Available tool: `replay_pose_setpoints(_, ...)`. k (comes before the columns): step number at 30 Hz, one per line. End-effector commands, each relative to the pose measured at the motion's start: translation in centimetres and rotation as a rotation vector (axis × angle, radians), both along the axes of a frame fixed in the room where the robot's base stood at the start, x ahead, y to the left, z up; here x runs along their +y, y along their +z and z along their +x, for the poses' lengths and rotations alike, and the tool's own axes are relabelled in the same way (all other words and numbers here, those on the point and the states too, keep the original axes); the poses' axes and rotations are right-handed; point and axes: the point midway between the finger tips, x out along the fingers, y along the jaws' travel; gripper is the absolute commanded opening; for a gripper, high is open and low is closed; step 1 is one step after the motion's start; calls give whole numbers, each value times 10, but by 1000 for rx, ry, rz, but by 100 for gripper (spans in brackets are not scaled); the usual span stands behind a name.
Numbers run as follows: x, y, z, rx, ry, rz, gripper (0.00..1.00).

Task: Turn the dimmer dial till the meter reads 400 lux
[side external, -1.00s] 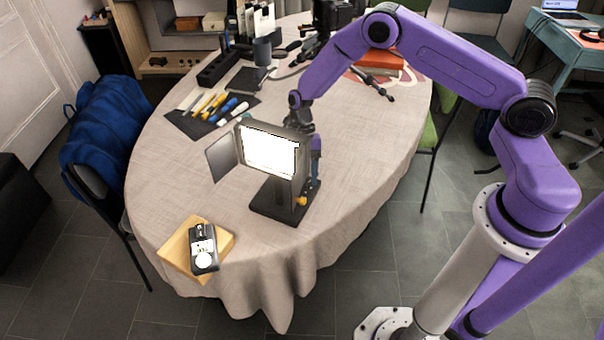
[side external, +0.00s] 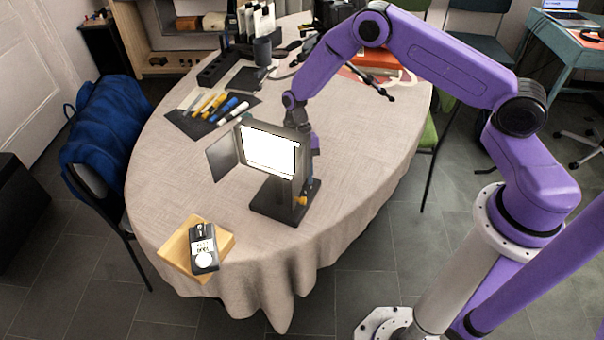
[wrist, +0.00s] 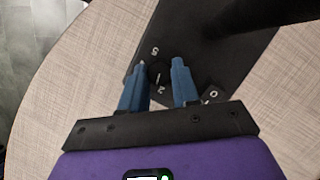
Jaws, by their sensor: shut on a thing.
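The lamp (side external: 270,153) stands on a dark base near the table's right edge, its panel glowing white. The light meter (side external: 204,250) lies on a wooden block (side external: 174,252) at the front left. Its display is too small to read surely. In the wrist view, the dark dimmer dial (wrist: 158,74) sits on a black plate with pale numerals around it, including a 5 and a 0. My gripper (wrist: 160,69) has its blue fingers on either side of the dial, shut on it. In the side view the lamp hides the fingertips and dial.
A dark flap (side external: 222,156) sticks out left of the lamp panel. Pens and markers lie on a dark mat (side external: 203,121) further back. A black organiser (side external: 217,69) and a cup (side external: 262,51) stand behind. The cloth between lamp and meter is clear.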

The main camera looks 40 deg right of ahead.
Motion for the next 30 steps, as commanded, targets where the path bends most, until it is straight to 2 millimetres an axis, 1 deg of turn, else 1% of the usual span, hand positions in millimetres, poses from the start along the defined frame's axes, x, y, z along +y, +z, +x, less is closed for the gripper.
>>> replay_pose_setpoints(21, 6, 0, 1, -1, 671, 0, 0)
replay_pose_setpoints(30, 8, 1, 1, -1, 899, 1, 0)
